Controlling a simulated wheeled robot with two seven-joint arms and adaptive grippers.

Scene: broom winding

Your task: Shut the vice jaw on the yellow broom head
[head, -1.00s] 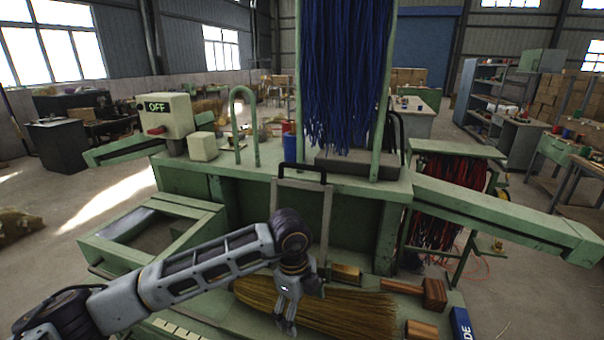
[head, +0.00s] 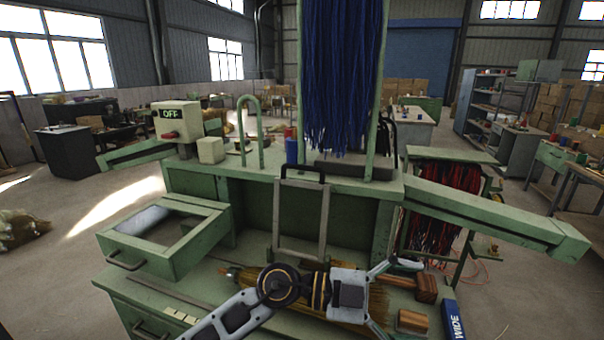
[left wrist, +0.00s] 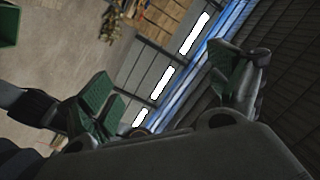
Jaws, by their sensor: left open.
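The yellow broom head (head: 378,303) lies on the green bench, its narrow end to the left and its bristles to the right. My left arm hides much of its middle. An upright grey frame with a black top handle (head: 302,172), which looks like the vice jaw, stands just behind the broom head. My left gripper (head: 398,300) is over the bristle end, pointing right, fingers spread and empty. Its open green-padded fingers show in the left wrist view (left wrist: 163,75), with nothing between them. Whether it touches the bristles I cannot tell. My right gripper is out of view.
A wooden mallet (head: 427,287), a wooden block (head: 412,321) and a blue box (head: 454,320) lie at the right of the bench. An open green drawer (head: 165,262) juts out at left. Blue strands (head: 340,80) hang above. An OFF switch box (head: 178,120) stands at back left.

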